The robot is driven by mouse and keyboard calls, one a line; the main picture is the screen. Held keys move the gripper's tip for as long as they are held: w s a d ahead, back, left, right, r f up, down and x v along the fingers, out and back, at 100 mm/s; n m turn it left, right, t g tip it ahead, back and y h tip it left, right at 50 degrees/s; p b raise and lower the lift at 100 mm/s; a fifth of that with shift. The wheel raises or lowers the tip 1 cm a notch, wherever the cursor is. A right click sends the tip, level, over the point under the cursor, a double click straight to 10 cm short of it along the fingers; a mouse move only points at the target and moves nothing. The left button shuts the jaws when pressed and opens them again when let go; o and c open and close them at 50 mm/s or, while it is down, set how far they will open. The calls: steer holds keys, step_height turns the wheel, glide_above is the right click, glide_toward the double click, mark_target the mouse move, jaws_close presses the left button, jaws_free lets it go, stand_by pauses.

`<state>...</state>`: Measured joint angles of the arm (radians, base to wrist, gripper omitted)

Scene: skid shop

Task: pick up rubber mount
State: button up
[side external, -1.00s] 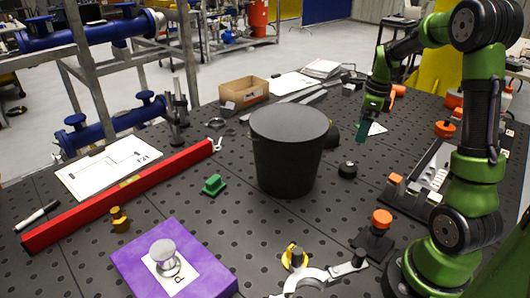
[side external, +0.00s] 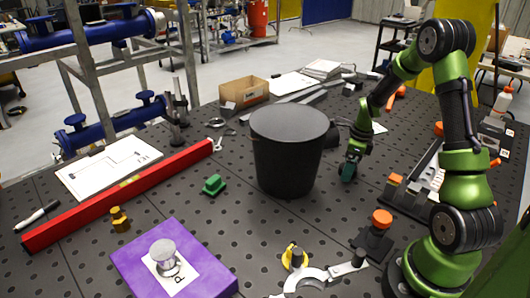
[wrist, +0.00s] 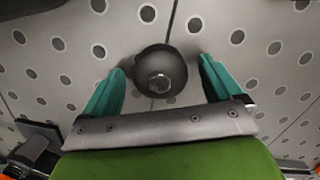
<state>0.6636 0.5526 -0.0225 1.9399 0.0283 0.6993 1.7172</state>
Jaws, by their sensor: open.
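The rubber mount (wrist: 160,72) is a round black piece with a metal hex stud on top, standing on the perforated table. In the wrist view it sits between the two teal fingers of my gripper (wrist: 160,66), with a gap visible on the right and a narrower one on the left. My gripper is open. In the side view my gripper (side external: 348,172) is low over the table, just right of the black bucket, and its fingers hide the mount. Whether the fingertips are level with the mount is hard to tell.
The tall black bucket (side external: 288,155) stands close to the left of my gripper. A dark round object (side external: 331,136) is partly hidden behind it. A green piece (side external: 213,184) lies farther left.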

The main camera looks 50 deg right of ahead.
steer(key=shift+f, duration=0.1)
steer(key=shift+c, duration=0.3)
steer(key=c, duration=1.2)
